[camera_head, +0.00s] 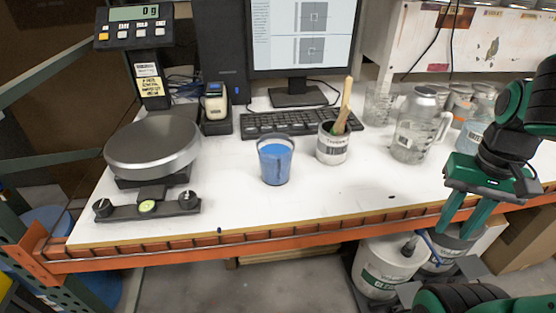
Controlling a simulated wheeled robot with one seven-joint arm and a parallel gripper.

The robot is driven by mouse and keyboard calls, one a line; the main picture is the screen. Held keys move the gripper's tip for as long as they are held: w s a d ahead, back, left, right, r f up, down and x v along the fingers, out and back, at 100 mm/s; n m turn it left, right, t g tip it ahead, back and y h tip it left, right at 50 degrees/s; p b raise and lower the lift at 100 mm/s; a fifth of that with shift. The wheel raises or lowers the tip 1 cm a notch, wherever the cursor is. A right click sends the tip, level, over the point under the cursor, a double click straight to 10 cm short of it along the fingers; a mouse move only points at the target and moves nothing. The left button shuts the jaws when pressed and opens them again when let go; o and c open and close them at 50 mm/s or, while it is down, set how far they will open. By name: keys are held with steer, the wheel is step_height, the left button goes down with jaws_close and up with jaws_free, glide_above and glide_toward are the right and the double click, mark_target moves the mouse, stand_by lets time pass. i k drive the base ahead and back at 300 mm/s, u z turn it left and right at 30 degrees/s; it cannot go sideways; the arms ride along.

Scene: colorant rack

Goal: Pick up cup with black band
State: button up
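A small cup (333,153) with a white side and a dark band around it stands upright on the white table, right of centre. A wooden-handled brush (344,104) leans in it. A translucent cup (274,162) with blue contents stands to its left; a thin dark line shows near its rim. My green gripper (454,232) is at the right, over the table's front edge, well right of both cups and touching neither. Its two fingers point down, apart, with nothing visible between them.
A round-plate scale (152,147) stands left. A keyboard (302,122) and monitor (304,38) are behind the cups. A large clear jug (412,130) and other jars stand between the cups and my arm. The table front is clear; white buckets (386,268) sit below.

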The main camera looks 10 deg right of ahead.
mark_target(276, 151)
steer(key=u, duration=0.5)
steer(key=k, duration=1.35)
steer(key=z, duration=0.5)
steer(key=i, duration=1)
steer(key=u, duration=0.05)
